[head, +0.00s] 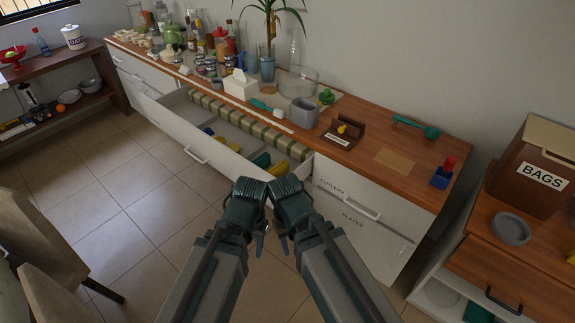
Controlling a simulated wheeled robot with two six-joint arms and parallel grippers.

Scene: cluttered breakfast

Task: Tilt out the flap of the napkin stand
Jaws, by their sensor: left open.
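The napkin stand (352,127) is a small dark brown wooden stand on the wooden counter, right of the grey bin. Its front flap (338,140) carries a pale label, too small to read, and leans out toward the front edge; how far it is tilted I cannot tell exactly. A small yellow item shows in the stand. My left gripper (247,188) and right gripper (287,188) are side by side in front of the cabinet, low and left of the stand, well apart from it. The left is open and appears empty. The right one's fingers are not clear.
A long drawer (195,149) stands open left of my grippers. The cutlery drawer (350,200) is shut. On the counter are a grey bin (304,112), a tissue box (240,85), a green-handled utensil (416,127) and a blue holder (442,177).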

